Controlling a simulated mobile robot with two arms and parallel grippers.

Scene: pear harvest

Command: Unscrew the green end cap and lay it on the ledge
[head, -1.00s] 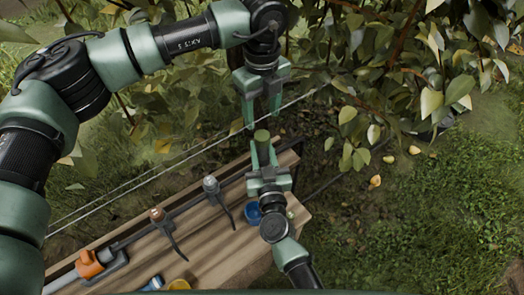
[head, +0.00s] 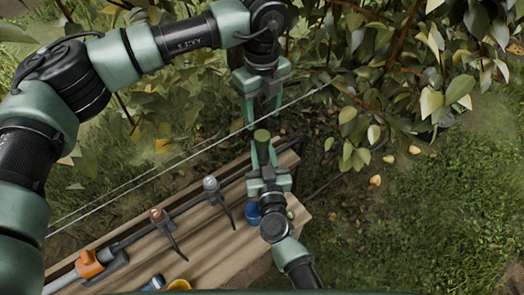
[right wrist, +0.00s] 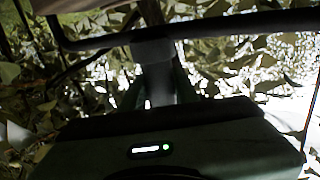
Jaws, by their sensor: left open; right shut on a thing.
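The green end cap (head: 262,136) shows as a short dull-green cylinder between the fingertips of my right gripper (head: 263,147). My right gripper is shut on it, with its fingers pointing up the picture. In the dark right wrist view, a grey block-like piece (right wrist: 152,50) shows between the fingers; its colour is hard to tell. My left gripper (head: 262,112) hangs just above the cap in the picture. It is open, with a clear gap between its fingers, and holds nothing. The wooden ledge (head: 215,245) lies below and left of the right gripper.
A dark pipe (head: 128,240) runs along the ledge, with an orange fitting (head: 88,265) and two valve-like clamps (head: 160,217) (head: 211,184). A blue round piece (head: 252,212) and a yellow one (head: 179,285) lie on the ledge. Wires (head: 150,177) and leafy branches are close behind.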

